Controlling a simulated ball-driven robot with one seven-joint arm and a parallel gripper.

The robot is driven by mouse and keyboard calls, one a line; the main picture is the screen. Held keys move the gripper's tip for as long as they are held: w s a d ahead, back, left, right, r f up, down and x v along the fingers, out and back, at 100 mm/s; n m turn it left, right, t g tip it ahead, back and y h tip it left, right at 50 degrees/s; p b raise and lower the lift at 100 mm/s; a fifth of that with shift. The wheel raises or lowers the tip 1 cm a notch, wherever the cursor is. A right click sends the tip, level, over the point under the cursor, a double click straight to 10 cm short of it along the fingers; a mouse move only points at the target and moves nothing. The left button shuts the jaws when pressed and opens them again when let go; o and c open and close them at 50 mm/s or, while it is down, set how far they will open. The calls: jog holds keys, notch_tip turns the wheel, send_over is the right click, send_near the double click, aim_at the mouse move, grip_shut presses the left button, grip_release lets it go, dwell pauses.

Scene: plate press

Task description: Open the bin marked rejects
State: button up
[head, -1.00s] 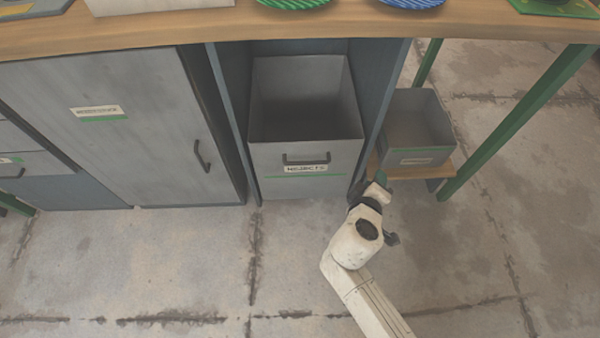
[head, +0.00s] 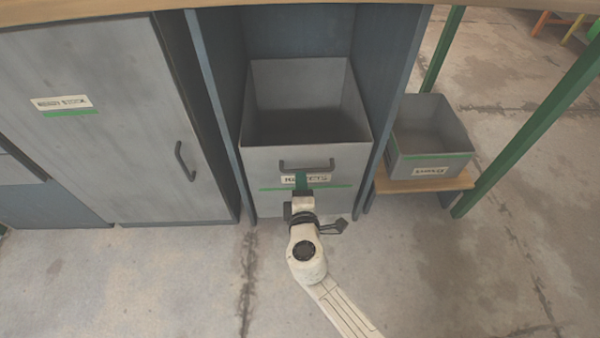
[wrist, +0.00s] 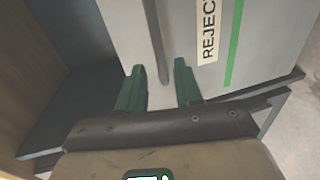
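The rejects bin (head: 310,203) is a grey open-topped box between blue-grey panels under the bench. Its front stands out from the cabinet and its inside shows from above. Its dark bar handle (head: 306,164) is near the top of the front, above a partly covered label. My gripper (head: 300,178) is in front of the bin, just below the handle. In the wrist view my gripper (wrist: 159,78) is open, its two green fingers apart. The handle (wrist: 155,40) runs down toward the gap between the fingertips; I cannot tell if they touch it.
A grey door (head: 110,120) with a handle is on the left. A smaller grey labelled box (head: 432,140) sits on a low wooden shelf (head: 400,186) at the right, by a green table leg (head: 540,115). The concrete floor (head: 130,285) in front is clear.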

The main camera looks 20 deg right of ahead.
aim_at(300, 169)
jog(key=b+x, duration=0.1)
jog(key=x, duration=0.5)
jog(key=shift+d+b, duration=0.1)
jog(key=shift+b, duration=0.2)
grip_shut()
